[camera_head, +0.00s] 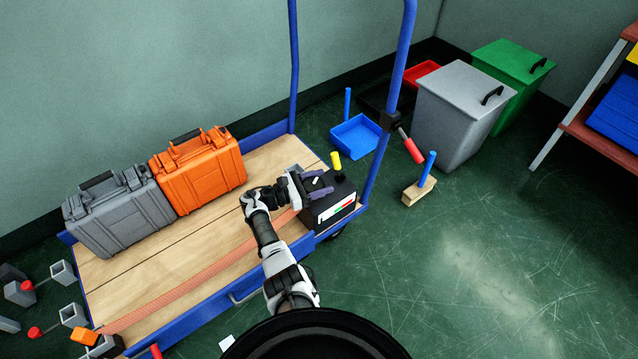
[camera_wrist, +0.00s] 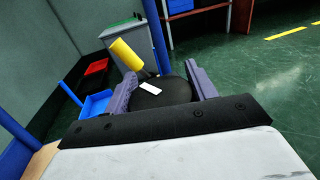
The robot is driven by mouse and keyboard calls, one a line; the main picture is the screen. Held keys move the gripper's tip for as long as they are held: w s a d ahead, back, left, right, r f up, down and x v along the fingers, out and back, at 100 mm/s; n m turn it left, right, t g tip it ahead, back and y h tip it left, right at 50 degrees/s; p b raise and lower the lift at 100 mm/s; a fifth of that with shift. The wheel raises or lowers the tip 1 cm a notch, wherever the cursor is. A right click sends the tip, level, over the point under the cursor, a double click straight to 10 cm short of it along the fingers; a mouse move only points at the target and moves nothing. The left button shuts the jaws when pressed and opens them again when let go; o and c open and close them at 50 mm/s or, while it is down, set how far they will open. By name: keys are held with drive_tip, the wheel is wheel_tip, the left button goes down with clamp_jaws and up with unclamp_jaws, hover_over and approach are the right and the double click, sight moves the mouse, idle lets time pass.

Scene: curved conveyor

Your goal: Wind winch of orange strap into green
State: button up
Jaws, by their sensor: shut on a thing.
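The winch (camera_head: 334,211) is a black box at the right end of the cart, with a gauge strip in white, red and green on its front. I cannot make out the gauge's pointer. A yellow crank handle (camera_head: 336,160) stands up behind it and also shows in the wrist view (camera_wrist: 126,54). The orange strap (camera_head: 205,273) runs along the cart's front side from an orange hook (camera_head: 84,337) to the winch. My gripper (camera_head: 322,184) is over the winch, its purple fingers on either side of a round black part (camera_wrist: 163,92) with a white mark. The grip contact is partly hidden.
The blue cart (camera_head: 292,70) has a wooden deck (camera_head: 160,245) bearing a grey case (camera_head: 120,212) and an orange case (camera_head: 200,172). Grey (camera_head: 460,110) and green (camera_head: 512,70) bins stand behind right. A blue tray (camera_head: 355,136) lies near the cart's upright. Open floor lies to the right.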

drive_tip(key=o, duration=1)
drive_tip(key=v, duration=1.3)
drive_tip(key=shift+s+a, duration=0.2)
drive_tip(key=shift+a, duration=0.15)
